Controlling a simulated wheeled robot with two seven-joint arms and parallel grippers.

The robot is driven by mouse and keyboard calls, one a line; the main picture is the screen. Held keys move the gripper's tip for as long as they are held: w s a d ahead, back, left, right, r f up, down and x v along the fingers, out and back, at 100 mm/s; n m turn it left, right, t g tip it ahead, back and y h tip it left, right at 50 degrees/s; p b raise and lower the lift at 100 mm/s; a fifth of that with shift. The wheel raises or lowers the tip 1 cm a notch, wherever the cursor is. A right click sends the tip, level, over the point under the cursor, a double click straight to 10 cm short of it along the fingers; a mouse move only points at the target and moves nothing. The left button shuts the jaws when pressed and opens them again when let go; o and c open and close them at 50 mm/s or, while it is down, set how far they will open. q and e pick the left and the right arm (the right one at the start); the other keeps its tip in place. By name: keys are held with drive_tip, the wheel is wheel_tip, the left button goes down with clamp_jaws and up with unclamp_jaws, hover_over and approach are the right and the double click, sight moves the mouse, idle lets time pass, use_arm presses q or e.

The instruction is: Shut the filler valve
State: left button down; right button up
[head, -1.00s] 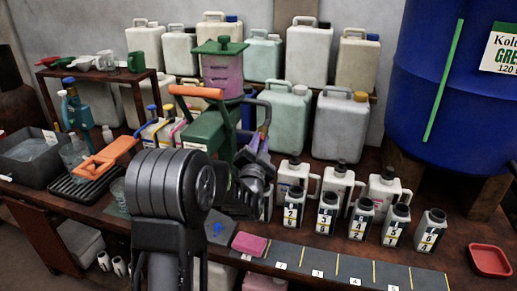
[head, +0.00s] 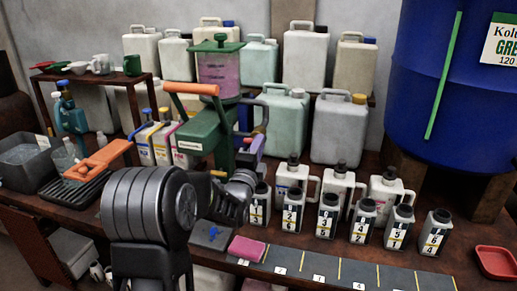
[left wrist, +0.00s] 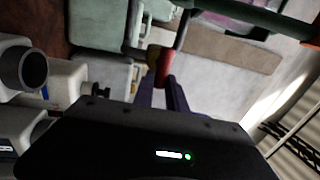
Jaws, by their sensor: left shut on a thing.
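The filler is a green machine (head: 205,133) with a clear hopper of pink liquid (head: 219,68) on top and an orange-gripped handle (head: 192,88) at its left. A grey bent lever (head: 265,108) comes off its right side. My left gripper (head: 256,147) is beside the filler's right side, its purple fingers raised. In the left wrist view, the fingers (left wrist: 163,92) are shut on a red grip (left wrist: 165,66) with a yellowish part beside it, at the end of a grey rod. The filler's outlet is hidden. My right gripper is in neither view.
Several numbered bottles (head: 329,215) stand right of my left gripper, with white handled jugs (head: 341,190) behind them. A pink sponge (head: 246,249) lies in front. Large jugs (head: 339,127) and a blue drum (head: 450,90) stand behind. A red tray (head: 495,262) is at the right.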

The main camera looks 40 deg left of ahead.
use_arm(q)
drive_tip(key=shift+f, duration=0.1)
idle(0.4)
drive_tip(key=c, duration=1.4)
unclamp_jaws()
drive_tip(key=shift+o, duration=0.2)
drive_tip(key=v, duration=0.8)
drive_tip(key=shift+b, duration=0.4)
drive_tip(key=shift+a, duration=0.1)
